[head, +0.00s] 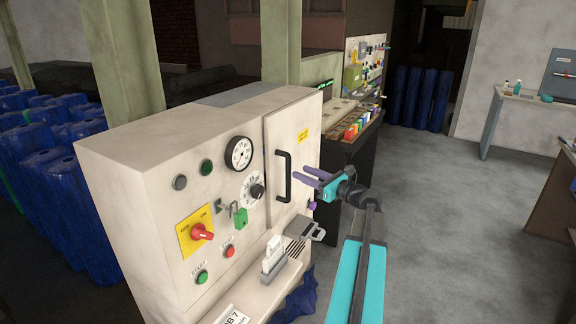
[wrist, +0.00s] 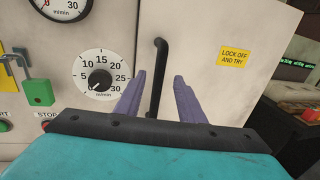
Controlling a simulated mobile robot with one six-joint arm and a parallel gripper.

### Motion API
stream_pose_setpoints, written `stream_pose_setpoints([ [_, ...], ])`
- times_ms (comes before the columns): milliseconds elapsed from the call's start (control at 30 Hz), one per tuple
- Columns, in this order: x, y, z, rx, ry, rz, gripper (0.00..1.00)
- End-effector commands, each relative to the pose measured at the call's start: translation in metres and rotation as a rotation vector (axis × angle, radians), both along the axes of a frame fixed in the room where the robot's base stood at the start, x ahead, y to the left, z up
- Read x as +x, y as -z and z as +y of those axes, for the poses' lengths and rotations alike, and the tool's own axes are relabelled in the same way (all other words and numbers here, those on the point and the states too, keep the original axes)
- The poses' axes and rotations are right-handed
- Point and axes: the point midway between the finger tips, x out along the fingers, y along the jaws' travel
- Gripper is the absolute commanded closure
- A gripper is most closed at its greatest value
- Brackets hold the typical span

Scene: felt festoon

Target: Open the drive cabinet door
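The drive cabinet door (head: 308,165) is a cream panel on the right part of the cabinet front, and it looks shut. It carries a black vertical bar handle (head: 283,177) near its left edge and a yellow label (wrist: 234,57). My gripper (head: 304,176) is open, with purple fingers pointing at the handle. In the wrist view the handle (wrist: 157,80) shows between the two fingertips (wrist: 158,76), with a gap on either side. I cannot tell whether the fingertips reach around the bar. The handle's lower end is partly hidden behind my gripper.
Left of the door are gauges, a red rotary switch (head: 202,232) on a yellow plate and a green padlock (head: 240,219). A shelf with tools (head: 273,257) juts out below. A cluttered workbench (head: 351,132) stands behind. The floor (head: 430,190) to the right is clear.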

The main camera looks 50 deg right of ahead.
Motion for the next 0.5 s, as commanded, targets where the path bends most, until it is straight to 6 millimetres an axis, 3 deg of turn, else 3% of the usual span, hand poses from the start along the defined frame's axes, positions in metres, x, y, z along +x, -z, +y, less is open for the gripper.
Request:
stream_pose_setpoints([
  [500,0.072,-0.001,0.003,0.000,-0.003,0.000,0.64],
])
